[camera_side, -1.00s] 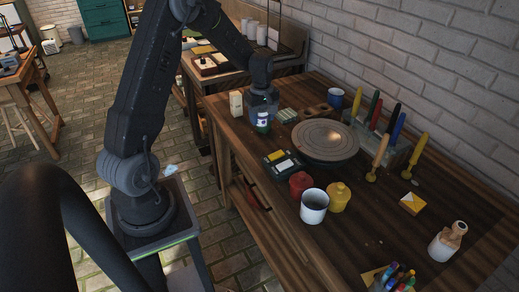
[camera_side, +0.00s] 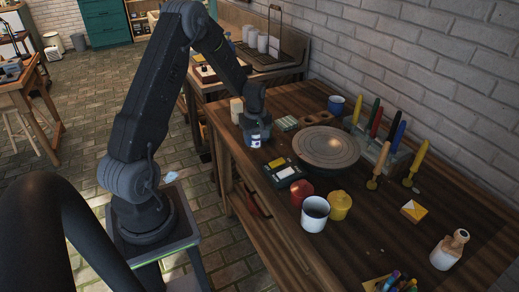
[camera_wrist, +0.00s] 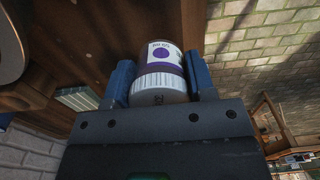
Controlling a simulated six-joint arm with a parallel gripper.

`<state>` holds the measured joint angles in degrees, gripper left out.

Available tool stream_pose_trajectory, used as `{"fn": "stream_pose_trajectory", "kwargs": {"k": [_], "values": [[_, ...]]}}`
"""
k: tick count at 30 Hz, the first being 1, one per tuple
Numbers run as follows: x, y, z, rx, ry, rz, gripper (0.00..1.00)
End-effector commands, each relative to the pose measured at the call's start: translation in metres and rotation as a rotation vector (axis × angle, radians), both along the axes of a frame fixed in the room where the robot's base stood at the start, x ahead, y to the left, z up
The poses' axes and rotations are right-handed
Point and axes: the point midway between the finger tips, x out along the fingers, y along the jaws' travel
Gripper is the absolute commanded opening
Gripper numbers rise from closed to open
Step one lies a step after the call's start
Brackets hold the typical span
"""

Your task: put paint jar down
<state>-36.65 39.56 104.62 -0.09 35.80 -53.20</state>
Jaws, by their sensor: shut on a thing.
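The paint jar (camera_wrist: 162,55) is in my gripper (camera_wrist: 159,66) in the wrist view, between the two blue fingers. It has a white label with a purple dot, a purple band and a white ribbed end towards the camera. In the side view my gripper (camera_side: 256,128) is shut on the jar (camera_side: 255,141) near the left edge of the wooden worktable (camera_side: 400,245). The jar looks roughly upright there. I cannot tell whether its base touches the tabletop.
A beige block (camera_side: 236,110) stands close beside my gripper. A palette box (camera_side: 283,170), red jar (camera_side: 301,192), white cup (camera_side: 315,213), yellow jar (camera_side: 339,205) and round turntable (camera_side: 326,149) are nearby. The right front of the table has bare room.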

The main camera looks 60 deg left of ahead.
Motion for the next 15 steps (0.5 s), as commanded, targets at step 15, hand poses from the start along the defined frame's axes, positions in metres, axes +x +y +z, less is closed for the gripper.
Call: {"fn": "stream_pose_trajectory", "kwargs": {"k": [15], "values": [[0.011,-0.007,-0.047,-0.001,0.002,0.001,0.25]]}}
